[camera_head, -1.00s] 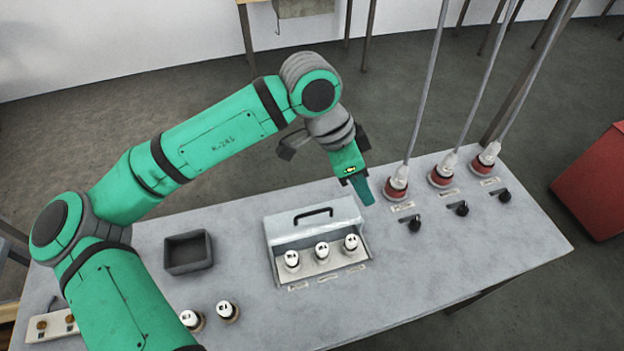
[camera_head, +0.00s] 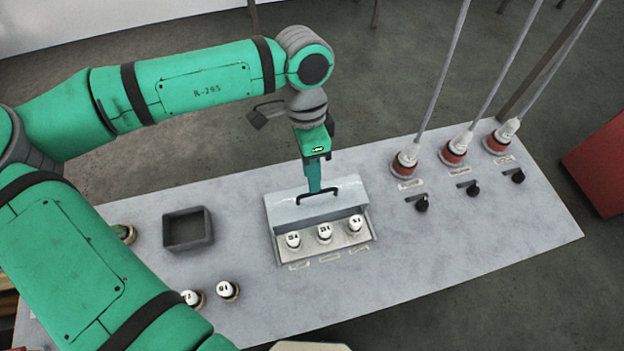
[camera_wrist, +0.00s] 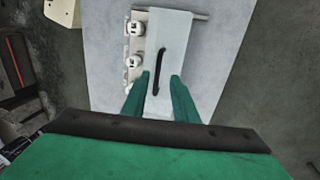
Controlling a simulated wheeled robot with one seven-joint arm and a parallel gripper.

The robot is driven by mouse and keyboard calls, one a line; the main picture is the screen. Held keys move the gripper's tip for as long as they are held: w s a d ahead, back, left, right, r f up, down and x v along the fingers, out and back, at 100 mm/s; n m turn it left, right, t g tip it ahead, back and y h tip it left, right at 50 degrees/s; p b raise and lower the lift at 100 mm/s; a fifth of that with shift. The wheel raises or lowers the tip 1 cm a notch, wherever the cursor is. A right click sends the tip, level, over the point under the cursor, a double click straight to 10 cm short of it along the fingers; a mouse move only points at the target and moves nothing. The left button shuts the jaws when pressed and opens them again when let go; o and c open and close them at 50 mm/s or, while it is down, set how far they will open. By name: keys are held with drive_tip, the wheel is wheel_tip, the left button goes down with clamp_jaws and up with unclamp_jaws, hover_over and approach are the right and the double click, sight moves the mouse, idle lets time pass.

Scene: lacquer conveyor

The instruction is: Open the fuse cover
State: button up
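The fuse cover (camera_head: 285,211) is a pale grey lid with a black bar handle (camera_head: 317,195), at the back of the fuse box. Several white-topped fuses show in front of it, the middle one (camera_head: 324,233) among them. My gripper (camera_head: 314,188) points down over the handle. In the wrist view my gripper (camera_wrist: 160,80) is open, its green fingers apart with the handle (camera_wrist: 159,62) between them in the picture. The cover (camera_wrist: 172,40) lies beneath. I cannot tell whether the fingers touch the handle. The left finger hides part of the fuse row.
Red plugs (camera_head: 405,160) with hanging cables and black knobs (camera_head: 421,205) stand to the right. A dark empty tray (camera_head: 187,245) is to the left. Two loose fuses (camera_head: 228,290) stand at the front left.

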sight(312, 198)
drive_tip(key=shift+s+d+f, duration=0.15)
drive_tip(key=shift+s+f, duration=0.05)
drive_tip(key=shift+f, duration=0.35)
drive_tip(key=shift+s+d+f, duration=0.15)
drive_tip(key=shift+f, duration=0.4)
drive_tip(key=shift+s+a+f, duration=0.2)
drive_tip(key=shift+f, duration=0.35)
clamp_jaws()
drive_tip(key=shift+w+d, duration=0.1)
